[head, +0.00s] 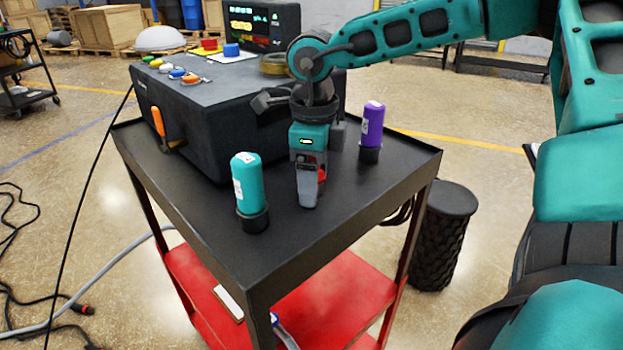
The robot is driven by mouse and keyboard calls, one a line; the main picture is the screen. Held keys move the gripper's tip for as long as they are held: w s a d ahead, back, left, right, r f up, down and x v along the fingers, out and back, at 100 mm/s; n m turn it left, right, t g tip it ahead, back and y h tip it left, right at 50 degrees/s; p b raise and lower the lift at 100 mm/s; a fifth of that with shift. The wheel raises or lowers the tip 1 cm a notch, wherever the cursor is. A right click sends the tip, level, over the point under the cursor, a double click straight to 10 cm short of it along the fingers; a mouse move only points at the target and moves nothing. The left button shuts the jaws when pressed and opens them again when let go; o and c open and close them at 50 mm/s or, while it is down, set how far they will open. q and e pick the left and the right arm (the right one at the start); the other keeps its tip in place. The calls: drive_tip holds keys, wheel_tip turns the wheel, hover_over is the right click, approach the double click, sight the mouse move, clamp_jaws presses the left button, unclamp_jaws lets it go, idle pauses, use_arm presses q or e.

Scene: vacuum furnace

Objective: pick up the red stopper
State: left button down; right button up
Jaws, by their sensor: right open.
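My right gripper (309,196) points down over the front part of the black cart top. Its jaws are open. A small patch of red (322,175) shows at the right side of the fingers. It may be the red stopper, but the gripper hides most of it, and I cannot tell whether the fingers surround it or stand in front of it. A teal capped cylinder (247,183) stands upright in a black base to the left of the gripper. A purple one (372,125) stands upright to the right. My left gripper is not in view.
The dark furnace box (210,110) with an orange handle (159,122) fills the cart's back left. Coloured buttons and a red item (209,44) are on top. A dark ribbed bin (440,240) stands right of the cart (300,240). Cables lie on the floor at left.

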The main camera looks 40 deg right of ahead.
drive_tip(key=shift+c, duration=0.4)
drive_tip(key=c, duration=1)
drive_tip(key=shift+r, duration=0.15)
wheel_tip(320, 180, up, 20)
drive_tip(key=p, duration=0.1)
